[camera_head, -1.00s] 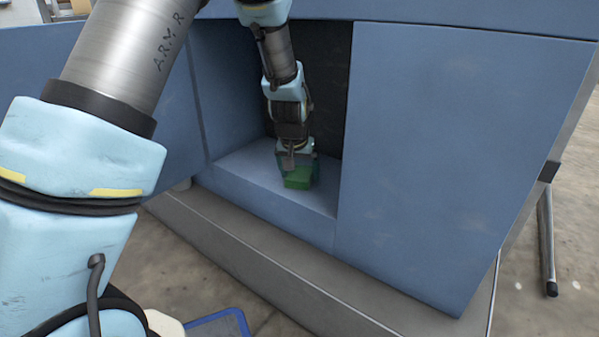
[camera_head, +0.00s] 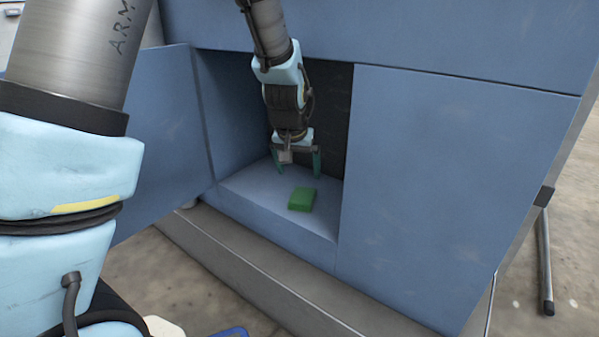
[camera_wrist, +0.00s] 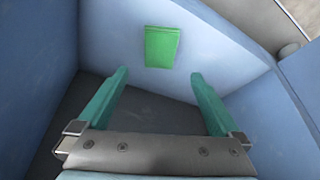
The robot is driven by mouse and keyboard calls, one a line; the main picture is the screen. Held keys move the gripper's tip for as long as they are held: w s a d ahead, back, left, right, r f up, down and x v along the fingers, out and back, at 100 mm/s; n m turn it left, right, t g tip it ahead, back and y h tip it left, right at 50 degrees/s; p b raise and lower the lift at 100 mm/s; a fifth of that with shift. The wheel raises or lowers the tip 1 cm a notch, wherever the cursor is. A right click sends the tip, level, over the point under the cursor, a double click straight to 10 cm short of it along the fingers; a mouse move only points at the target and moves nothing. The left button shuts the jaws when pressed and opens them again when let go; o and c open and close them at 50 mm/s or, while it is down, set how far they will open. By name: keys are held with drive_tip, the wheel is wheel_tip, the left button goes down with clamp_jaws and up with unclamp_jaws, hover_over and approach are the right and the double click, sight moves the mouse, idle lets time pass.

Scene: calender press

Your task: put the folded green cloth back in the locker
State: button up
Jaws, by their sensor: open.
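The folded green cloth (camera_head: 302,199) lies flat on the floor of the open blue locker (camera_head: 245,190), toward its front right. It also shows in the wrist view (camera_wrist: 161,46), beyond the fingertips and apart from them. My gripper (camera_head: 298,172) is open and empty, with its green fingers spread. It is inside the locker, behind and above the cloth in the head view. In the wrist view my gripper (camera_wrist: 158,75) has nothing between its fingers.
The locker's side walls and the blue panel on the right (camera_head: 440,170) stand close around my gripper. A blue door or panel (camera_head: 165,140) stands at the left of the opening. A grey ledge (camera_head: 260,275) runs along the front. A metal leg (camera_head: 545,260) stands at the far right.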

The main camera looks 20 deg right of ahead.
drive_tip(key=a+r+n+y, duration=0.2)
drive_tip(key=a+n, duration=0.1)
drive_tip(key=a, duration=1.6)
drive_tip(key=s+a+n+g, duration=0.1)
drive_tip(key=s+a, duration=0.2)
drive_tip(key=a, duration=0.4)
drive_tip(key=s+a+n+g, duration=0.1)
drive_tip(key=s+a, duration=0.3)
drive_tip(key=a, duration=0.4)
drive_tip(key=shift+s+n+y, duration=0.15)
drive_tip(key=shift+n+y, duration=0.15)
drive_tip(key=shift+n, duration=0.4)
drive_tip(key=shift+r, duration=0.2)
